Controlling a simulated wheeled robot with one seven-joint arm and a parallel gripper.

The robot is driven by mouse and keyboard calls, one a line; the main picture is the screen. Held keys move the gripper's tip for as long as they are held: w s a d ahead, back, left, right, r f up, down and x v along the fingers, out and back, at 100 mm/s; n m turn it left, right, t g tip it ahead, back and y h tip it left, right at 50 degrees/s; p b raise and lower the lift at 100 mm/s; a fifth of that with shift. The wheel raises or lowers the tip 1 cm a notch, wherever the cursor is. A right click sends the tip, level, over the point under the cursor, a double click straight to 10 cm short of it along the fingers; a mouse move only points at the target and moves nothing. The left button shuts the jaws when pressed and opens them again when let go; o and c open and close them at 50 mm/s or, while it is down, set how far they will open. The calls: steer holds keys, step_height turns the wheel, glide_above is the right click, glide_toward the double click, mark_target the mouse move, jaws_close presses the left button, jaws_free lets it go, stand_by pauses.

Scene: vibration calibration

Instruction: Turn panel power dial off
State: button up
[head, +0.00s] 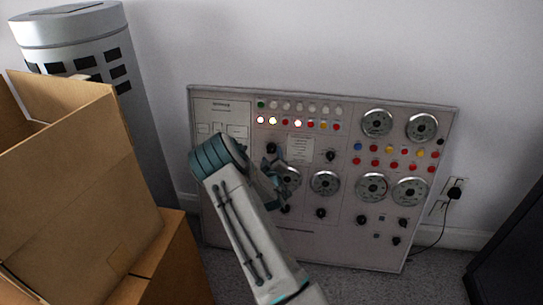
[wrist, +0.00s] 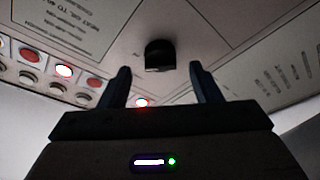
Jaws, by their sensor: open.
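The control panel (head: 340,235) leans against the wall, covered with lights, gauges and dials. My gripper (head: 277,172) is in front of its left-middle part, and my arm hides some of the panel. In the wrist view, my gripper (wrist: 161,85) is open and empty. A black dial (wrist: 160,55) sits on the panel beyond the fingertips, roughly centred between them and apart from them. In the head view, a dark dial (head: 271,147) shows just above my gripper; I cannot tell for certain that it is the same one. Several panel lights are lit.
Open cardboard boxes (head: 70,180) stand at the left, close to my arm. A grey cylinder (head: 150,120) stands behind them. A plugged-in cable (head: 443,225) hangs by the wall outlet at the right. A dark object (head: 510,260) stands at the lower right.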

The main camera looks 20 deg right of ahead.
mark_target(271, 149)
steer(key=shift+x, duration=1.2)
steer(key=shift+c, duration=0.4)
steer(key=c, duration=0.9)
